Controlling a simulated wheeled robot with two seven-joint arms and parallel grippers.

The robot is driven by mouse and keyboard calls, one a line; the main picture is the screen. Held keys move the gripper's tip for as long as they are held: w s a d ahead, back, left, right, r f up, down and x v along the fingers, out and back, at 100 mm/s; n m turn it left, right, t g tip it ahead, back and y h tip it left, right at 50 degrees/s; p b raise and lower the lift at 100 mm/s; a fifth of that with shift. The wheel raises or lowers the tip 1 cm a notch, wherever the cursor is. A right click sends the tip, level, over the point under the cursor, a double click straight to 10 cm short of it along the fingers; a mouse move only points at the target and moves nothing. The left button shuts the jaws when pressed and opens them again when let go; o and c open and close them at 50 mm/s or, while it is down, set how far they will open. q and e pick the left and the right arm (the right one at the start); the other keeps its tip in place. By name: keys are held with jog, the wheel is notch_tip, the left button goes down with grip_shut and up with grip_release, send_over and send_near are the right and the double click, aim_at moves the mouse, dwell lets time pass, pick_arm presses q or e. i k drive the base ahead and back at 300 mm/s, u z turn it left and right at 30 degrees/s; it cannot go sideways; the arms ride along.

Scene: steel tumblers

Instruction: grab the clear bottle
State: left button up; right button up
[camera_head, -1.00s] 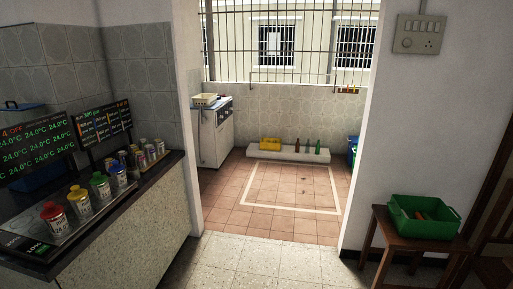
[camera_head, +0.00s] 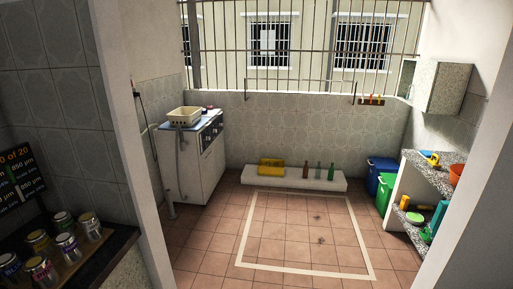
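A low white ledge (camera_head: 290,183) stands against the far tiled wall, with a few small bottles on it. A brown bottle (camera_head: 305,171) is upright on the left and a green bottle (camera_head: 331,172) is upright on the right. Between them is a faint, pale see-through bottle (camera_head: 318,171), thin and hard to make out at this distance; it looks like the clear bottle. Neither of my grippers is in view.
A yellow crate (camera_head: 271,166) sits on the ledge's left end. Blue (camera_head: 380,172) and green bins (camera_head: 385,194) and stone shelves (camera_head: 436,176) stand at right. A white cabinet (camera_head: 186,162) is at left. The tiled floor (camera_head: 300,238) inside the white outline looks mostly clear.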

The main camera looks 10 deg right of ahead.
aim_at(317, 174)
jog(key=z, duration=0.25)
jog(key=i, duration=2.35)
jog(key=z, duration=0.5)
jog(key=i, duration=1.5)
jog(key=z, duration=0.7)
jog(key=i, duration=0.9)
jog(key=z, duration=0.35)
